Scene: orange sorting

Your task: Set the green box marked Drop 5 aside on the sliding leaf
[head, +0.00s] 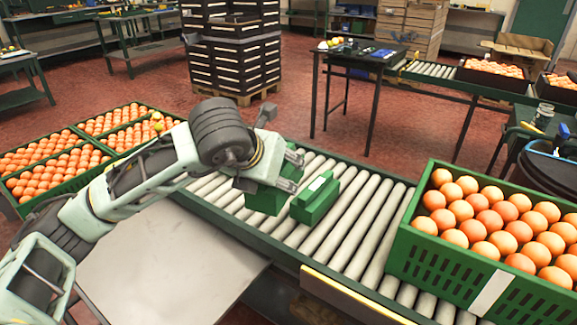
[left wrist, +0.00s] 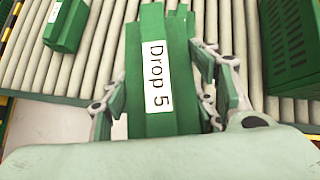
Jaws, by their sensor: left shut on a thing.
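The green box marked Drop 5 (left wrist: 159,70) is between the fingers of my left gripper (left wrist: 168,95) in the left wrist view, its white label facing the camera. My left gripper is shut on it. In the head view the held box (head: 264,198) is partly hidden by my gripper (head: 288,172), over the roller conveyor (head: 350,225). The sliding leaf appears to be the flat grey panel (head: 165,262) at the near side of the conveyor, below my left arm. Its middle is bare. My right gripper does not show.
A second green box (head: 316,198) with a white label lies on the rollers just right of the held one. A green crate of oranges (head: 480,240) stands on the conveyor at right. More orange-filled crates (head: 70,165) stand at left.

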